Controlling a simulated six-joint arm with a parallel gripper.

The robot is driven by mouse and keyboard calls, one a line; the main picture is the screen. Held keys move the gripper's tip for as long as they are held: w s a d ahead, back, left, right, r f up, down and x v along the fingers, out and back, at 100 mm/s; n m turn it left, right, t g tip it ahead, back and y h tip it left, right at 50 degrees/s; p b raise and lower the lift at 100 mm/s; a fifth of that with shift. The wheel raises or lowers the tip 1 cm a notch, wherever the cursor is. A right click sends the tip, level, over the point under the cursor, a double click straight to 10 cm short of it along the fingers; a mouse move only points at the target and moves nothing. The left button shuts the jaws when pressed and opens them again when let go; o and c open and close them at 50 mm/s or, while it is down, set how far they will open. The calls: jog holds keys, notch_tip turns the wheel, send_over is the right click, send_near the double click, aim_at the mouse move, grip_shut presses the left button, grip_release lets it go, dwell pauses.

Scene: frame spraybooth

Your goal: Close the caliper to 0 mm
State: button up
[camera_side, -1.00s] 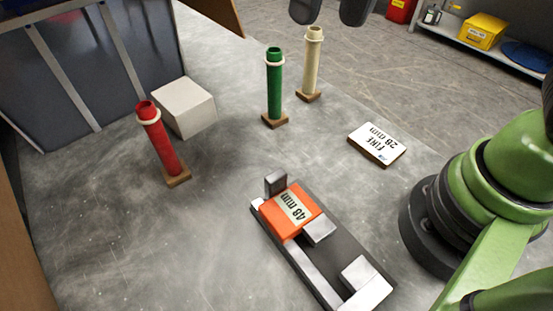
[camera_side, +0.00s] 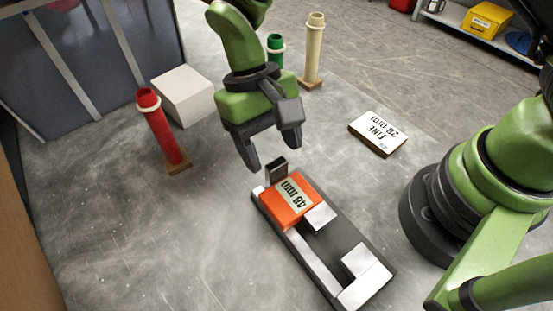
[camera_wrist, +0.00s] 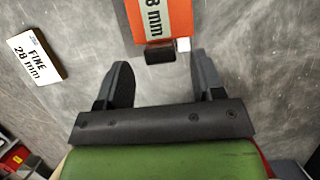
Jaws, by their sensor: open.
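The caliper (camera_side: 335,237) lies on the grey table, a dark beam with silver jaws. Its orange slider (camera_side: 290,201) reads 48 mm and sits at the beam's far end, with a gap between the two silver jaws. A dark upright tab (camera_side: 276,171) stands at the slider's far end. My gripper (camera_side: 270,155) is open and empty, just above and behind the tab. In the wrist view my open fingers (camera_wrist: 160,85) are spread wide, with the tab (camera_wrist: 160,52) just ahead between them and the orange slider (camera_wrist: 163,20) beyond.
A white card (camera_side: 378,133) reading FINE 28 mm lies to the right. A white block (camera_side: 184,96) sits near the red post. Table left of the caliper is clear.

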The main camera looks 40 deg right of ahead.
aim_at(276, 163)
jog(key=shift+x, duration=1.75)
jog(key=shift+c, duration=0.3)
grip_shut()
jog(key=shift+s+a, duration=0.2)
jog(key=shift+s, duration=2.4)
jog(key=shift+o, duration=0.3)
grip_release()
jog(key=shift+r, duration=0.1)
